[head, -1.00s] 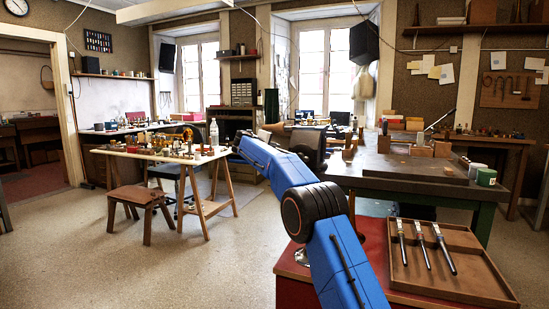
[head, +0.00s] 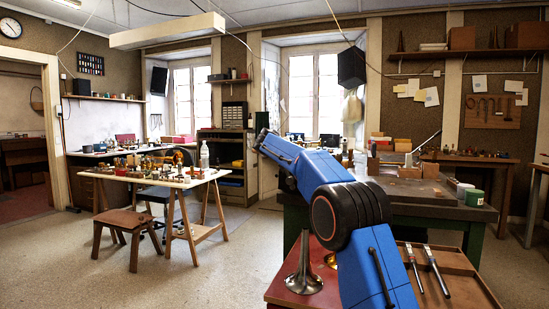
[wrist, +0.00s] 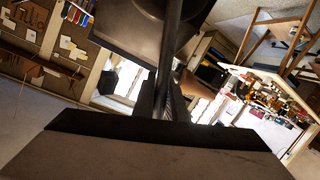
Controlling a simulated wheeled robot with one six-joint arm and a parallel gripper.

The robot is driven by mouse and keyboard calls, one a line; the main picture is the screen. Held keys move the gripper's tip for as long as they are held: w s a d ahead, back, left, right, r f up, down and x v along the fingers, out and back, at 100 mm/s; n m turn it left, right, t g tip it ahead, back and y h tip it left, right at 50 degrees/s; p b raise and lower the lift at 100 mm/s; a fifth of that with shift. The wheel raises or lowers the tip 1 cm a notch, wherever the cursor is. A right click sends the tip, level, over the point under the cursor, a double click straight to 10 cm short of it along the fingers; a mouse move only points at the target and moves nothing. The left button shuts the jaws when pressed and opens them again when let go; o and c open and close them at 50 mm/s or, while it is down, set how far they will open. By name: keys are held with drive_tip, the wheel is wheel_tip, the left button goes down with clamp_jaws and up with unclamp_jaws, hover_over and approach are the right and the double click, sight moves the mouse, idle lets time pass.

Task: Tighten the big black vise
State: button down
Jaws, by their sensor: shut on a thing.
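My gripper (wrist: 168,108) shows dark in the wrist view, with its fingers closed on a dark bar (wrist: 174,45) that runs up the middle of the picture. The bar looks like part of the vise, perhaps its handle, but I cannot tell for certain. In the head view my own blue arm reaches toward the dark-topped workbench (head: 445,205) and hides my gripper. I cannot make out the big black vise there; the arm may cover it.
A wooden tray (head: 470,277) with long-handled tools lies at the lower right, partly behind my arm. A metal bell-shaped piece (head: 304,278) stands on a red top. A cluttered trestle table (head: 190,181) and a wooden stool (head: 122,220) stand left.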

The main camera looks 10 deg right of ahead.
drive_tip(key=s+d+m+t+y, duration=0.1)
drive_tip(key=s+d+m, duration=0.2)
drive_tip(key=d+m, duration=0.1)
drive_tip(key=shift+d+r, duration=0.45)
drive_tip(key=shift+d, duration=0.3)
drive_tip(key=shift+s, duration=0.1)
drive_tip(key=c, duration=1.8)
unclamp_jaws()
drive_tip(key=shift+s+r, duration=0.1)
drive_tip(key=shift+r, duration=0.05)
